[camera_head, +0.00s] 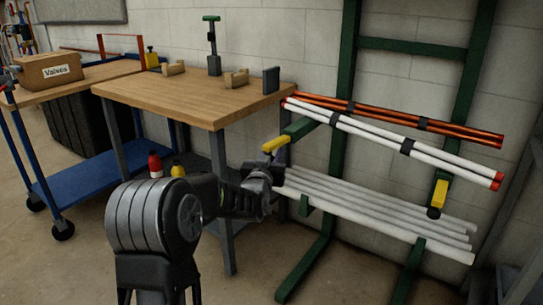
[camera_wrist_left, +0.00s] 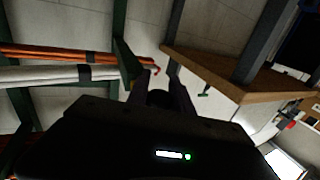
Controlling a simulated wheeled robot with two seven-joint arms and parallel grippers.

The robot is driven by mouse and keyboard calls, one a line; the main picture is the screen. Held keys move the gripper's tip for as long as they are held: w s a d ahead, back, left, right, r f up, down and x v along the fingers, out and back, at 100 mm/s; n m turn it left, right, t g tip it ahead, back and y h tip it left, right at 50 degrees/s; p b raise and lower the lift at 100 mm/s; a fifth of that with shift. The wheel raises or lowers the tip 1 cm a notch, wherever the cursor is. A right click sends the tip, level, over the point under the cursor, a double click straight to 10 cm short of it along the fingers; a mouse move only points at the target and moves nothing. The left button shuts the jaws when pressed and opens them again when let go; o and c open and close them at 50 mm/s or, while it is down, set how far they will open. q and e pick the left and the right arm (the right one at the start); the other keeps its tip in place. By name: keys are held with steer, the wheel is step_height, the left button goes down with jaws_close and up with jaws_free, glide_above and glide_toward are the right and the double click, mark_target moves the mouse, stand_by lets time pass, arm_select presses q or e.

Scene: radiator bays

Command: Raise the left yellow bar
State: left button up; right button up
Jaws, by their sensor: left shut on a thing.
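The left yellow bar (camera_head: 275,144) shows as a short yellow piece at the end of a green rack arm, slanting slightly. Its lower part is hidden by my left gripper. My left gripper (camera_head: 272,172) is just below it, shut on a dark part that seems to belong to this bar. In the left wrist view the two fingers of the gripper (camera_wrist_left: 161,78) stand on either side of a dark round end. The right yellow bar (camera_head: 439,193) hangs down from its rack arm, with a black knob at its lower end. My right gripper is not in view.
Orange pipes (camera_head: 387,114) and white pipes (camera_head: 400,143) with red ends lie on the upper rack arms. Several grey-white pipes (camera_head: 380,209) lie lower. A wooden workbench (camera_head: 190,97) stands close on the left. A blue cart (camera_head: 80,190) is farther left.

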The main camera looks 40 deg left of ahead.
arm_select(q)
jaws_close()
stand_by(0.8)
